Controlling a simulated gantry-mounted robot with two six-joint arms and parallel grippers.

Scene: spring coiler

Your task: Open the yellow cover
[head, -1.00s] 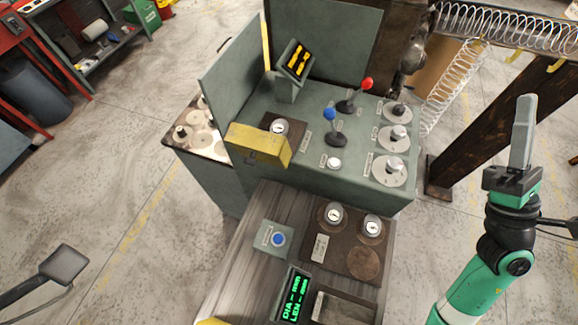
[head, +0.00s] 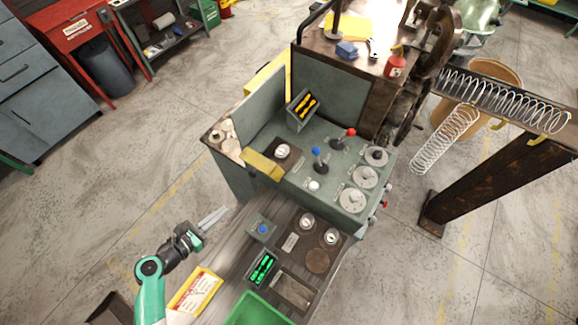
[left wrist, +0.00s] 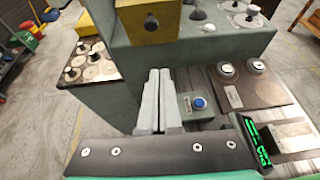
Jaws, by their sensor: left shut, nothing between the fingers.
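The yellow cover (head: 262,164) is a small box-like piece at the near left edge of the grey-green control panel. In the left wrist view its front (left wrist: 150,20) shows at the top, with a dark round mark on it. My left gripper (head: 222,213) is below and left of the cover, apart from it. Its two grey fingers are together and empty, and in the left wrist view they point up toward the cover (left wrist: 160,75). My right gripper is out of view.
A blue button box (head: 262,228), a green display (head: 262,268) and a dark knob plate (head: 318,258) are on the bench right of my left gripper. Blue (head: 317,153) and red (head: 349,132) levers stand on the panel. A green bin (head: 255,310) is in front.

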